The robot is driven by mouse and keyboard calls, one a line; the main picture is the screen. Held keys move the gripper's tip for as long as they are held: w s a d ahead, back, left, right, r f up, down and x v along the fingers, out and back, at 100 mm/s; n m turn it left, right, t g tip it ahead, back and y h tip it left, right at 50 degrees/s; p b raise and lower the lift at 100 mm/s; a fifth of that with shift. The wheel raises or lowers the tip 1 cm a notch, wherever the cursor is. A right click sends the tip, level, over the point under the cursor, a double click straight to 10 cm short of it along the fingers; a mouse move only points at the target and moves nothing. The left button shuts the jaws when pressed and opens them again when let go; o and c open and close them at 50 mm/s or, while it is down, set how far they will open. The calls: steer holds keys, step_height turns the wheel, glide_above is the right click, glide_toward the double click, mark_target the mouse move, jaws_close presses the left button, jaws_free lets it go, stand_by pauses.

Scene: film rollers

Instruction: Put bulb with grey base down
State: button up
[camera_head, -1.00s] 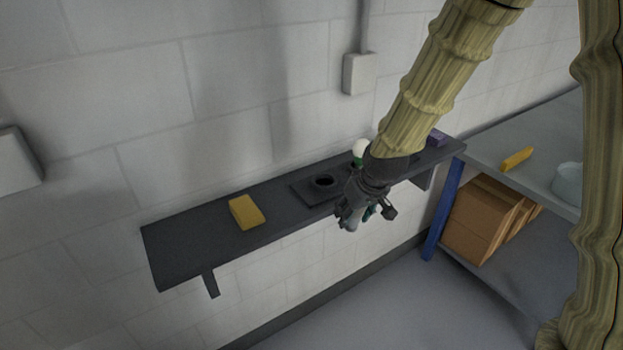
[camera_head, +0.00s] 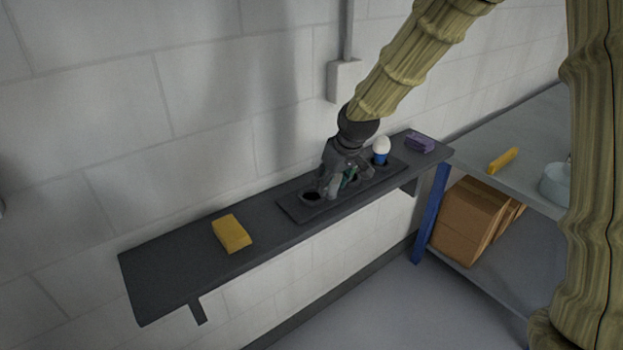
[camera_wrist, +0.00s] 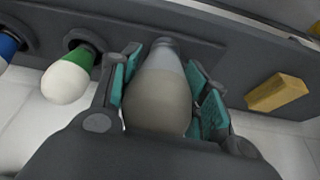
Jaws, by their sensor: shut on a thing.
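My gripper (camera_head: 336,190) is shut on the bulb with grey base (camera_wrist: 160,95), its teal pads on both sides of it. In the wrist view the bulb's grey base points to the dark holder (camera_wrist: 213,58), but I cannot tell whether it touches or enters a hole. In the head view my gripper is over the holder (camera_head: 293,210), close to a dark hole (camera_head: 312,196) at its left end. The bulb is mostly hidden there by my fingers.
A green-based bulb (camera_wrist: 80,75) and a blue-based bulb (camera_head: 381,151) sit in the holder beside my gripper. A yellow block (camera_head: 231,233) and a purple block (camera_head: 420,144) lie on the dark shelf (camera_head: 165,275). The wall is close behind.

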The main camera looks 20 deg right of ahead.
steer(key=w+a, duration=0.1)
steer(key=w, duration=0.1)
steer(key=w+a+p, duration=0.1)
steer(key=w, duration=0.1)
steer(key=w+a+p, duration=0.1)
steer(key=w, duration=0.1)
steer(key=shift+w+a+f, duration=0.15)
steer(key=shift+a+f, duration=0.05)
steer(key=shift+f, duration=0.1)
steer(key=shift+f+p, duration=0.7)
steer(key=shift+f, duration=1.1)
steer(key=shift+f, duration=0.1)
steer(key=o, duration=1)
steer(key=shift+b+v, duration=1.4)
steer(key=shift+v, duration=4.75)
